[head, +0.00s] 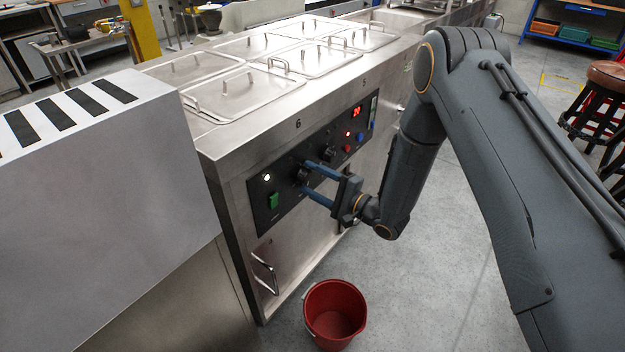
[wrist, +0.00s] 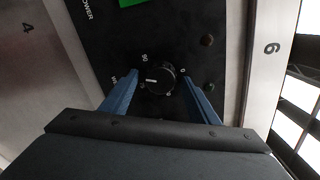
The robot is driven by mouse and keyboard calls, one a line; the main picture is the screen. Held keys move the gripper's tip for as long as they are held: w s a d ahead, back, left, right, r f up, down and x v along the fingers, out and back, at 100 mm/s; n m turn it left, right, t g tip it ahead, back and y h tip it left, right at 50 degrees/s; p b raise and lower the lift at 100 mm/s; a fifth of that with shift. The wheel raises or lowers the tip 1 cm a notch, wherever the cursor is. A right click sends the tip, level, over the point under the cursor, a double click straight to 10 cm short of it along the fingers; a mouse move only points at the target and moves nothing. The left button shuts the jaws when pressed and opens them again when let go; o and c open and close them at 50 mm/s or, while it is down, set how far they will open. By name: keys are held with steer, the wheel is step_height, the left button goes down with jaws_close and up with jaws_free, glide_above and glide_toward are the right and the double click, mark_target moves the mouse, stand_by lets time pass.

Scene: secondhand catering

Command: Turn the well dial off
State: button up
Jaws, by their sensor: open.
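The well dial (wrist: 160,78) is a round black knob on the black control panel (wrist: 100,50). Its white pointer line points to the left in the wrist view, with small white markings around it, partly legible. My gripper (wrist: 161,85) is open, with one blue finger on each side of the dial; I cannot tell whether either finger touches it. In the head view my gripper (head: 304,177) reaches the panel around this dial, and the fingers partly hide it.
A green switch (head: 273,200) and a lit white lamp (head: 267,177) are left of the dial. Another black knob (head: 330,154), small buttons and a red display (head: 356,112) are to the right. A red bucket (head: 335,310) stands on the floor below; a door handle (head: 264,272) juts out.

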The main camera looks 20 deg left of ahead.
steer(key=shift+c, duration=0.5)
steer(key=c, duration=0.9)
steer(key=shift+c, duration=0.2)
